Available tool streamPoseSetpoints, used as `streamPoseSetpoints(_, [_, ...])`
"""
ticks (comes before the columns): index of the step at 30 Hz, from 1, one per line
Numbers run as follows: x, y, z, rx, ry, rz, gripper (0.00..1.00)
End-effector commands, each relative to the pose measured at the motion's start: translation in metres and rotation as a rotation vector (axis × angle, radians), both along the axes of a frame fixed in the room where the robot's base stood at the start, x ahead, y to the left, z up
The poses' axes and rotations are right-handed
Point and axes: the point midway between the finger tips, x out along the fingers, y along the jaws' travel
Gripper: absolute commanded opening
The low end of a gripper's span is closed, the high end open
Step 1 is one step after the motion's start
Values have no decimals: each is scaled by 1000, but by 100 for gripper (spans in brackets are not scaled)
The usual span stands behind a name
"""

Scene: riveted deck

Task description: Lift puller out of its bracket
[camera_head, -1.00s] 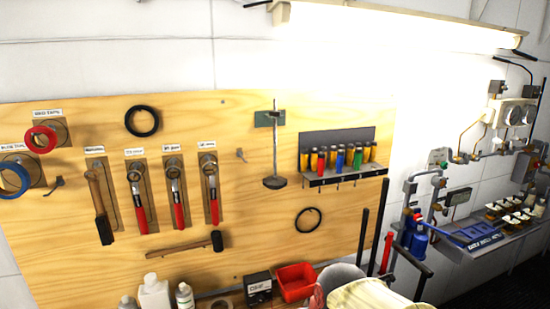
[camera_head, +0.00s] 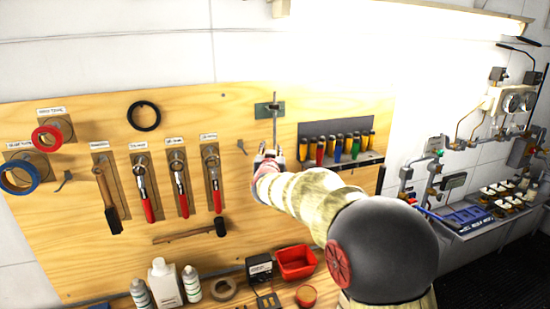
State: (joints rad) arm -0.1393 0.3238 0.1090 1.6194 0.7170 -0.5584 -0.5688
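The puller (camera_head: 275,131) is a thin upright metal rod hanging on the plywood tool board in the camera_head view. Its top sits at a dark green bracket (camera_head: 264,110) fixed to the board. My gripper (camera_head: 268,152) is at the lower part of the rod, in front of the board. The gripper and arm hide the puller's dark round foot. The fingers are small here, and I cannot tell whether they are around the rod or touching it.
A rack of screwdrivers (camera_head: 337,150) is right of the puller. Bottles (camera_head: 165,282) and a red bin (camera_head: 296,262) stand on the bench below. My arm covers the lower right of the board.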

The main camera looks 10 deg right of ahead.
Motion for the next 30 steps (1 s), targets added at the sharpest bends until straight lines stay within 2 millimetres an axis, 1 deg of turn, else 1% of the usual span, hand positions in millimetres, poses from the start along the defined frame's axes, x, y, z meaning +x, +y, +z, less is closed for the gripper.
streamPoseSetpoints(3, [-1,-9,8,-48,-29,-34,28])
streamPoseSetpoints(5, [1,-10,9,-60,-28,-34,28])
streamPoseSetpoints(17, [34,-19,6,-61,-25,-32,28])
streamPoseSetpoints(24, [63,-26,4,-61,-26,-32,28])
streamPoseSetpoints(27, [70,-28,3,-61,-25,-31,28])
streamPoseSetpoints(30, [73,-28,3,-61,-26,-31,28])
